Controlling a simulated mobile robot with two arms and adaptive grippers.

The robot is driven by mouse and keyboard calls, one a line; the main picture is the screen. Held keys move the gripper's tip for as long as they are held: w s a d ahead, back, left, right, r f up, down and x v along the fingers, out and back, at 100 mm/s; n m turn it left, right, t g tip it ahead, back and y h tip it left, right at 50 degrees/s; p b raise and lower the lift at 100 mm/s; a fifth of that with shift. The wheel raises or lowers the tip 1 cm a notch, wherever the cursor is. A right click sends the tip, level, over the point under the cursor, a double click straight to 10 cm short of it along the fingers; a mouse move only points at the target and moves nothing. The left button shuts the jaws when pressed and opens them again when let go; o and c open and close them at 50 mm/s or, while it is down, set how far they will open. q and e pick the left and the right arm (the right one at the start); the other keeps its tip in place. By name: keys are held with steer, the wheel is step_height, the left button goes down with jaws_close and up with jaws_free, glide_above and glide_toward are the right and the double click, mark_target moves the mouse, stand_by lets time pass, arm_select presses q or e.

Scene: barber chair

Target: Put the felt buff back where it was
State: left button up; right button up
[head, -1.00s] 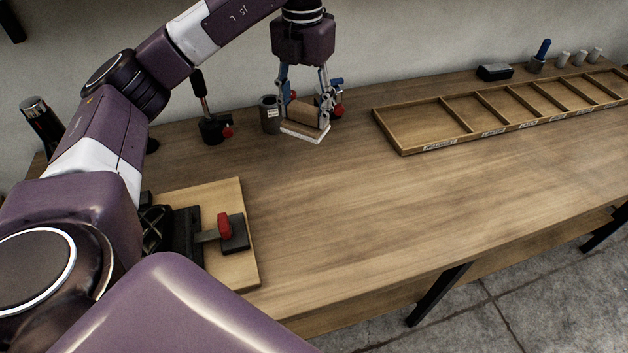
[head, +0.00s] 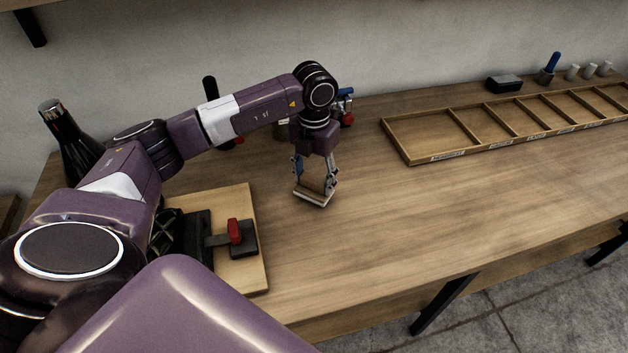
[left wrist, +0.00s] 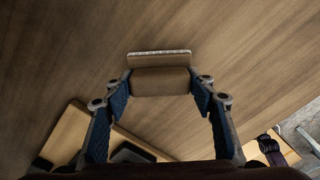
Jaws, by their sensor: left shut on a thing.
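My left gripper (head: 315,178) is shut on the felt buff (head: 313,196), a small brown wooden block with a pale felt layer along its underside. The gripper points down and holds it over the middle-left of the bench; I cannot tell how far it is above the wood. In the left wrist view the buff's block (left wrist: 160,80) sits between the two blue-padded fingers, with the pale felt edge (left wrist: 160,57) beyond it. My right gripper is not in view.
A wooden board (head: 252,270) with a red-handled clamp (head: 234,231) lies left of the gripper. A divided tray (head: 408,158) with labelled compartments stands at right. A black block (head: 504,84) and a blue-handled tool (head: 553,64) stand behind it. The front middle of the bench is clear.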

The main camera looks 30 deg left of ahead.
arm_select(q)
steer(key=shift+f, duration=0.8)
steer(key=shift+f, duration=0.2)
steer(key=o, duration=1.1)
steer(key=shift+r, duration=0.2)
